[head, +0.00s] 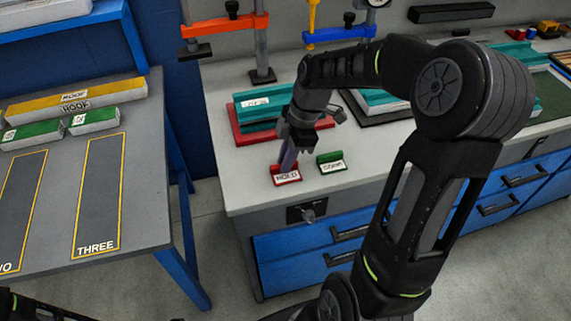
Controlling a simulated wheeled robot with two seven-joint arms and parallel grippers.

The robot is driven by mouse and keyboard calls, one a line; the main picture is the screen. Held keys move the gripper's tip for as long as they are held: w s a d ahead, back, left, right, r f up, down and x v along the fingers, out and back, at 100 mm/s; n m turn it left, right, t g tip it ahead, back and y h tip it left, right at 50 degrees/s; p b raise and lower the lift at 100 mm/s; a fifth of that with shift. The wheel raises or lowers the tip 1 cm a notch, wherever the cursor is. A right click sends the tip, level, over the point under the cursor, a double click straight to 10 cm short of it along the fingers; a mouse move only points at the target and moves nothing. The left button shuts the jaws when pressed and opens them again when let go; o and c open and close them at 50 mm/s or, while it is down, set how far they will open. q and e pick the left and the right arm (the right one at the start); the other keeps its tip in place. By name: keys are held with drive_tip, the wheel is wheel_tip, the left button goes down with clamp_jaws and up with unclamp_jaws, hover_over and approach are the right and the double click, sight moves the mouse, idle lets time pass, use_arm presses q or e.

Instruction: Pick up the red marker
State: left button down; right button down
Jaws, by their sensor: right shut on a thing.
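The red marker (287,179), a small red stand with a white card reading "HOLD", is near the front edge of the grey workbench. My right gripper (288,161) points down at it from above and is shut on its upper part. The fingers hide the top of the marker. The marker looks upright and at or very near the bench top; I cannot tell if there is a gap below it. My left gripper is not in view.
A green marker (331,163) with a white card stands close on the right. Behind is a teal part on a red base (243,136). The left table (150,212) holds yellow and green labelled blocks. The bench front left of the markers is clear.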

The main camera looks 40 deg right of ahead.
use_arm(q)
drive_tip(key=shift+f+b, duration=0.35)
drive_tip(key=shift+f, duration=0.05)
use_arm(e)
wheel_tip(320, 180, up, 10)
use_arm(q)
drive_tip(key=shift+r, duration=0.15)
use_arm(e)
drive_tip(key=shift+r, duration=0.1)
idle(0.3)
